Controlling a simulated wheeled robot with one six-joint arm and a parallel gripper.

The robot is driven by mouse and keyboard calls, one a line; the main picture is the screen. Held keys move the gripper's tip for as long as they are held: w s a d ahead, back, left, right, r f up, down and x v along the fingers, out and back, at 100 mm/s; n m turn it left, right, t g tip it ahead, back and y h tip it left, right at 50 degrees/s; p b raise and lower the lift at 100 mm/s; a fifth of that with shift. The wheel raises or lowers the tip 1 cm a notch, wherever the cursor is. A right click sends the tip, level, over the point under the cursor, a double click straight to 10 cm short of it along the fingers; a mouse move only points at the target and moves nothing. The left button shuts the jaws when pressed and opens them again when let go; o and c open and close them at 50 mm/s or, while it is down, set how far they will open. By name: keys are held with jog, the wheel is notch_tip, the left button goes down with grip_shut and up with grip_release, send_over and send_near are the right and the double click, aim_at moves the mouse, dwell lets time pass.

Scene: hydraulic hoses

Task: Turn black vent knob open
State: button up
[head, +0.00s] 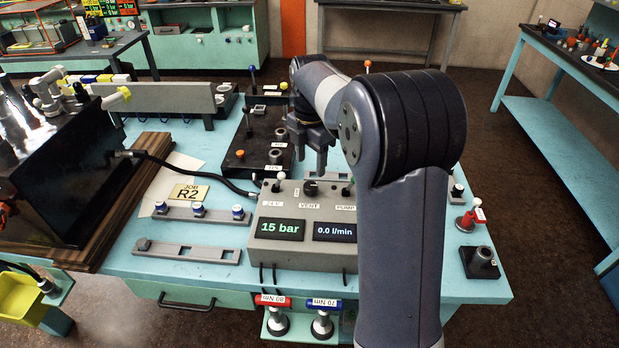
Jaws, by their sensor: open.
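The black vent knob (310,188) sits on top of the grey control box (277,211), behind the VENT label (309,206). A small toggle stands to each side of it, by the 24 V label and the PUMP label (345,208). The box's displays read 15 bar (281,229) and 0.0 l/min (334,232). My gripper (310,172) is open, pointing down, with its fingers just behind and above the knob in the picture. I cannot tell the exact gap between them. The fingers look empty.
A black plate (243,160) with levers and fittings lies behind the box. A black hose (180,166) runs from the left to the box. A JOB R2 card (190,192) and a rail with blue-capped fittings (198,212) lie left.

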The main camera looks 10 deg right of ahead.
aim_at(310, 185)
notch_tip(310, 185, down, 7)
jog(key=shift+f+p, duration=0.15)
jog(key=shift+p, duration=0.2)
jog(key=shift+c, duration=0.4)
jog(key=c, duration=0.9)
